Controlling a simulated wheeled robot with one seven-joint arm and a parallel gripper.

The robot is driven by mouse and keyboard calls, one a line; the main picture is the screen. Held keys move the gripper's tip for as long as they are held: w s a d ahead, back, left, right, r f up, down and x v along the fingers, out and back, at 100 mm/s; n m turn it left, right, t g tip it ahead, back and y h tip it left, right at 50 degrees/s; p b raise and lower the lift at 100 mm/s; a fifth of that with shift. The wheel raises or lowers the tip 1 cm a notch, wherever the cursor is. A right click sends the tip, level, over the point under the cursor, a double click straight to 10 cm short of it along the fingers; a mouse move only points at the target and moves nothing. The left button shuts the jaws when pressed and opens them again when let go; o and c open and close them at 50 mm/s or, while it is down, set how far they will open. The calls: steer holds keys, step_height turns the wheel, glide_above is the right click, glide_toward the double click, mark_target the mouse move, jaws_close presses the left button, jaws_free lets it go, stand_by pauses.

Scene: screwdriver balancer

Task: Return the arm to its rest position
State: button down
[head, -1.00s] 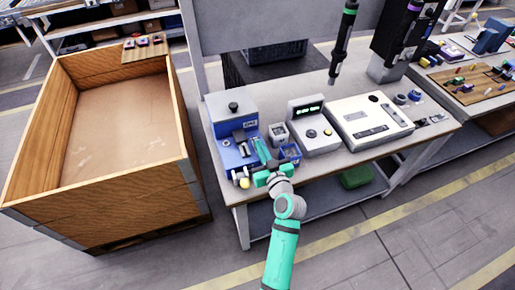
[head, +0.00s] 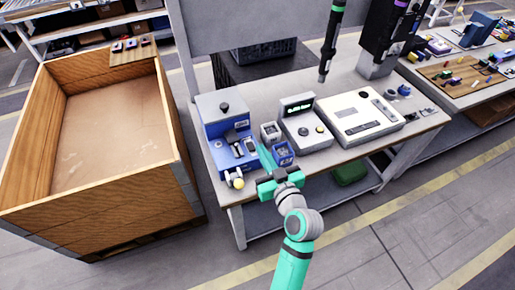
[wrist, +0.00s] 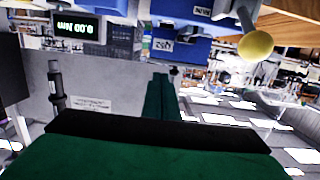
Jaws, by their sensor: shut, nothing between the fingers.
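My teal arm reaches up from the bottom of the head view, bent at its grey wrist joint, toward the table's front edge. My gripper (head: 264,157) is shut and empty, its fingers pointing toward the tabletop beside the blue machine. The two dark green fingers lie together in the wrist view (wrist: 162,96). The blue machine (head: 222,130) has a black knob on top and a yellow ball (head: 238,183) at its front. A small blue bin (head: 283,154) stands just right of the fingers; whether they touch it cannot be told.
The table (head: 345,75) also holds a small grey bin (head: 270,133), a display box (head: 303,124) and a white case (head: 358,117). A dark screwdriver (head: 331,45) hangs above. A large wooden crate (head: 183,150) stands left. Floor lies open at right.

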steer(key=shift+s+a, duration=0.1)
steer(key=shift+s, duration=0.05)
stand_by(0.4)
steer(key=s+a+f+m+h, duration=0.1)
steer(key=s+f+m+h, duration=0.35)
steer(key=s+f, duration=1)
steer(key=s+a+r, duration=0.2)
steer(key=s, duration=0.9)
steer(key=s+a+r, duration=0.2)
steer(key=s, duration=0.9)
steer(key=shift+s+r+n+h, duration=0.25)
steer(key=shift+s+n+h, duration=0.1)
steer(key=shift+n, duration=0.1)
steer(key=shift+w+d, duration=0.1)
